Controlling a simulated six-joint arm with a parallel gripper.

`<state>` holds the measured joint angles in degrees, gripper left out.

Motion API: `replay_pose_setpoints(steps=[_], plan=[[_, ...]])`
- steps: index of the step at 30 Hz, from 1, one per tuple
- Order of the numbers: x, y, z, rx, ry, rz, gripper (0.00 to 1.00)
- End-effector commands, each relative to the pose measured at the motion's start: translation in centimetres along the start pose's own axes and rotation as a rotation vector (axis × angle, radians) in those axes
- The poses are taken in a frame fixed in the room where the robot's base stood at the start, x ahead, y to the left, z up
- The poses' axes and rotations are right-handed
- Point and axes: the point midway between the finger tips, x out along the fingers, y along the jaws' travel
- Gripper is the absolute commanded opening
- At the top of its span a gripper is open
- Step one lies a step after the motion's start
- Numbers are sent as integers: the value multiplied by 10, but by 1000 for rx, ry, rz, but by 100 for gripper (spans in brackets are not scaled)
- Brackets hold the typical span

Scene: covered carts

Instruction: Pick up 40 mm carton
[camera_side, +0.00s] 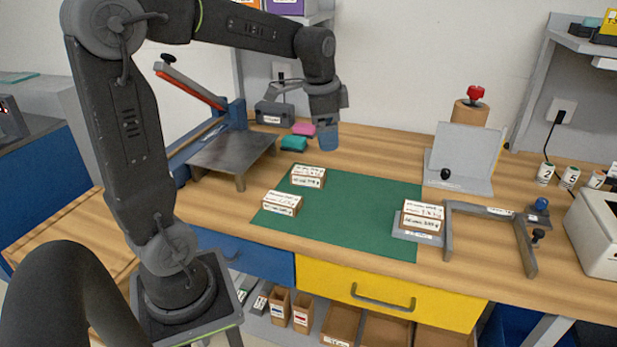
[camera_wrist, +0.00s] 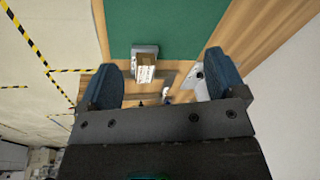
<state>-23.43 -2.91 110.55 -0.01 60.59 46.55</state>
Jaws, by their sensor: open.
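Three small white-and-brown cartons show in the side view, all with printed labels. One carton (camera_side: 308,176) lies at the back left of the green mat (camera_side: 365,205). Another carton (camera_side: 283,203) lies at the mat's front left edge. A third carton (camera_side: 423,217) sits on a grey plate (camera_side: 418,237) at the mat's right edge; a carton on a grey plate also shows in the wrist view (camera_wrist: 146,67). I cannot tell which is the 40 mm one. My gripper (camera_side: 328,140) is above and behind the mat, apart from all cartons. Its blue fingers (camera_wrist: 160,88) are wide apart and empty.
A grey bracket frame (camera_side: 490,212) stands right of the plate. Behind it are a grey upright panel (camera_side: 465,155) and a red-knobbed post (camera_side: 472,110). A metal-topped stand (camera_side: 232,155) is at the left. Teal and pink blocks lie near my gripper. The mat's middle is clear.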

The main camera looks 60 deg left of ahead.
Motion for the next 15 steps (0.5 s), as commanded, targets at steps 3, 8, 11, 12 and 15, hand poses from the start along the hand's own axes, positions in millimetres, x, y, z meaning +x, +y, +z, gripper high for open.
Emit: replay_pose_setpoints(steps=[3, 8, 11, 12, 15], plan=[[32, -60, 4, 90, -63, 51, 89], [69, -120, 22, 205, -104, 118, 89], [86, -142, 32, 255, -114, 148, 89], [91, -148, 36, 269, -116, 156, 89], [98, -155, 40, 291, -119, 169, 89]])
